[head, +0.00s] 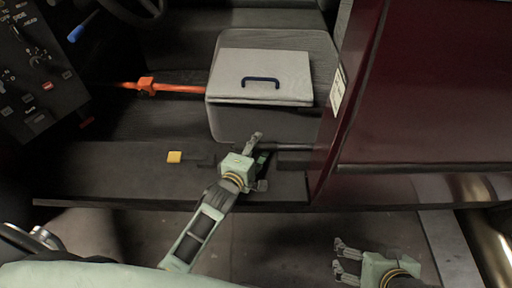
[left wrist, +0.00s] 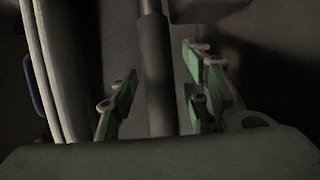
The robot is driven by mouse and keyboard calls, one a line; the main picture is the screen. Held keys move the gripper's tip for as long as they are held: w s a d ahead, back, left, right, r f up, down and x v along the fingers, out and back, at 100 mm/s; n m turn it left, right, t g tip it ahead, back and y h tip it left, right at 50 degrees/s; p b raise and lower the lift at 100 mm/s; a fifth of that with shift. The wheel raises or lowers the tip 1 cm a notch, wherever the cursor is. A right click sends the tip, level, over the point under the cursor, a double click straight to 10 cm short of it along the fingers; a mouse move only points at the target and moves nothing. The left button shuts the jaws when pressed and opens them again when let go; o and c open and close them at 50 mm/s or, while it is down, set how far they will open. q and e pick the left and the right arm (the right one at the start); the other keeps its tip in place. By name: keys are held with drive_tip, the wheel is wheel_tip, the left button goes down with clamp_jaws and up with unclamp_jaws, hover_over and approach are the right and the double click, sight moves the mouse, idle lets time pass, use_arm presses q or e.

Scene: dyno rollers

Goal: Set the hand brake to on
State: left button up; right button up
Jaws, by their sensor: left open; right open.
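A dark grey bar (head: 292,147) sticks out beside the seat, toward the dark red door. It looks like the hand brake lever, though no label shows. My left gripper (head: 257,150) is open at its left end, just in front of the seat. In the left wrist view the bar (left wrist: 157,75) runs upright between the open green-padded fingers (left wrist: 160,105), apart from both as far as I can tell. Part of the bar is hidden behind the gripper in the head view. My right gripper (head: 340,260) is open and empty, low over the floor at the right.
A control panel (head: 35,70) is far left; the dark red panel (head: 425,85) blocks the right.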

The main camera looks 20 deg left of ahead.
use_arm(q)
clamp_jaws()
idle(0.5)
